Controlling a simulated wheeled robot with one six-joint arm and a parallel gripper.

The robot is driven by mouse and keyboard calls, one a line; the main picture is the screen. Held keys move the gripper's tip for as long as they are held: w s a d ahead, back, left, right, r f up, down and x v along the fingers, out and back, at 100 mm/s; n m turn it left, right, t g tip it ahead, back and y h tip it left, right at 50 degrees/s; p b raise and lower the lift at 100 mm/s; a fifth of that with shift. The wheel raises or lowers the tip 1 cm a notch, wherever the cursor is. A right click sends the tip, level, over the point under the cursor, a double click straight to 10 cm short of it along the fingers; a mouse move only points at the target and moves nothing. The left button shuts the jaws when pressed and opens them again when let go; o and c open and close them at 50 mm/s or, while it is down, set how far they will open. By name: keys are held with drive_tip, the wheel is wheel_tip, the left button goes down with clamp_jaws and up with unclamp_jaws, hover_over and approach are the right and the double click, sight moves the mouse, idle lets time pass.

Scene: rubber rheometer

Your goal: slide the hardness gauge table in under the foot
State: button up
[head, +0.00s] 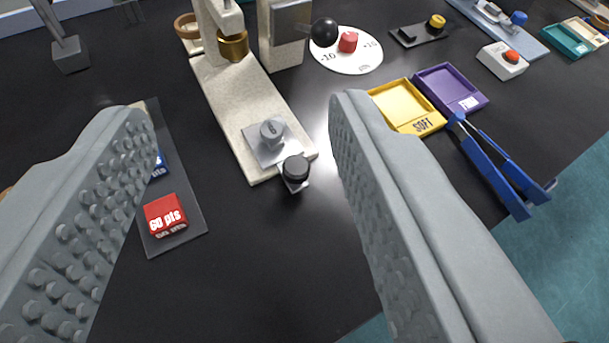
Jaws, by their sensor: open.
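The hardness gauge stands at the top middle of the head view, with a long pale base (231,100). Its small grey sliding table (258,146) sits at the near end of the base, carrying a grey weight-like piece (273,131) marked 6. A black knob (296,168) is at the table's near right corner. The brass foot (233,46) hangs under the gauge's arm at the far end, apart from the table. My gripper (242,125) is open, its two grey studded fingers on either side of the view, with nothing between them touching.
A dark strip with a red block (165,215) and a blue block (159,165) lies left. A yellow SOFT tray (388,104), a purple tray (468,103) and blue tongs (507,172) lie right. A white dial (345,62) is behind. The black bench nearer than the base is clear.

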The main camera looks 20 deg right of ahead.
sight(296, 161)
drive_tip(key=w+d+f+n+g, duration=0.15)
drive_tip(key=w+d+g, duration=0.25)
drive_tip(key=w+g, duration=0.9)
drive_tip(key=shift+m+g, duration=0.25)
drive_tip(key=shift+g, duration=0.15)
drive_tip(key=f, duration=1.1)
drive_tip(key=s+f, duration=0.1)
drive_tip(key=f, duration=0.5)
drive_tip(key=shift+f, duration=0.15)
clamp_jaws()
